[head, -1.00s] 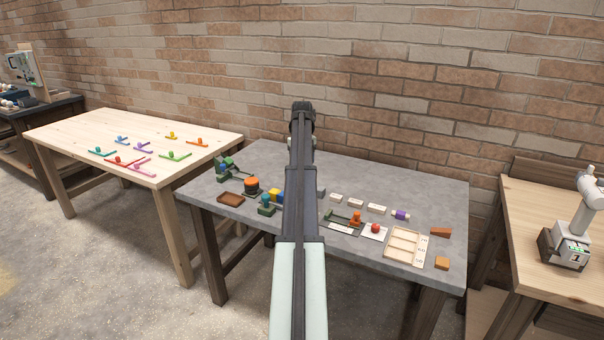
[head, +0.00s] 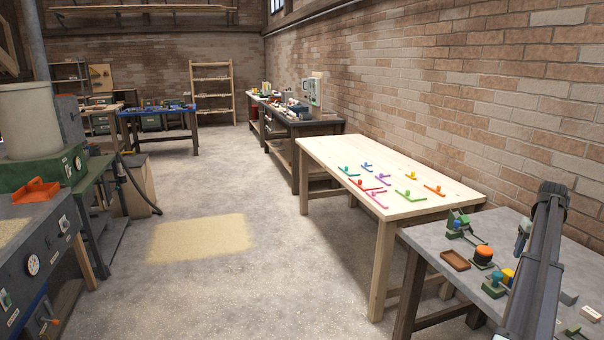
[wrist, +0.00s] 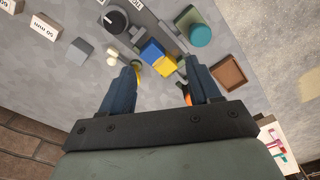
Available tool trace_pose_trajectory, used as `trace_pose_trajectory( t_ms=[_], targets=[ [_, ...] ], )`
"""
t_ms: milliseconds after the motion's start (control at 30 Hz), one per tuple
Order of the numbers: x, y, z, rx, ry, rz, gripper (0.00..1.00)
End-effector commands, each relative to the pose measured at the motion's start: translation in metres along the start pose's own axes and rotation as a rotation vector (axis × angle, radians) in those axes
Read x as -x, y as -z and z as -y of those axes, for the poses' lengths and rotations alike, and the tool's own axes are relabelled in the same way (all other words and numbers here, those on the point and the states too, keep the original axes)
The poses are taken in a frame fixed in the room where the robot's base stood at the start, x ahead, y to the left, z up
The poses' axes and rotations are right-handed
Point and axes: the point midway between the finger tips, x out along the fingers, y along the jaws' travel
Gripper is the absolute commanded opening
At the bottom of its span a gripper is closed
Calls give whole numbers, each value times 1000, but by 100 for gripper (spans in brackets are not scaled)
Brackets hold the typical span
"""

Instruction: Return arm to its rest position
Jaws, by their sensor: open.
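My arm (head: 541,265) rises from the lower right of the head view over the grey table (head: 425,237). My gripper shows in the wrist view (wrist: 160,82), with its two dark fingers spread apart and nothing between them. It looks down from above the grey table and is apart from the things on it. Beyond the fingertips lie a blue and yellow block (wrist: 157,58), a teal round piece (wrist: 200,35) and a brown tray (wrist: 229,72). An orange thing is mostly hidden behind the right finger.
A pale wooden table (head: 345,150) with several coloured pieces stands left of the grey table. The brick wall (head: 480,100) runs close behind both. Open floor (head: 270,285) lies to the left. A machine bench (head: 40,250) stands at the far left.

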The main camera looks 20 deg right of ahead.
Motion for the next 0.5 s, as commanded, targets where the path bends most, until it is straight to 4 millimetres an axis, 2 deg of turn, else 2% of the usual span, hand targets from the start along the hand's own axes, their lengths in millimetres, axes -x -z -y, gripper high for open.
trace_pose_trajectory(
  t_ms=[33,133,200,367,500],
  targets=[
    [-12,9,30,14,12,-13,62],
    [-34,26,83,25,33,-43,62],
    [-58,28,114,34,44,-42,62],
    [-122,13,170,65,58,2,62],
    [-179,-8,221,97,65,48,62]
  ],
)
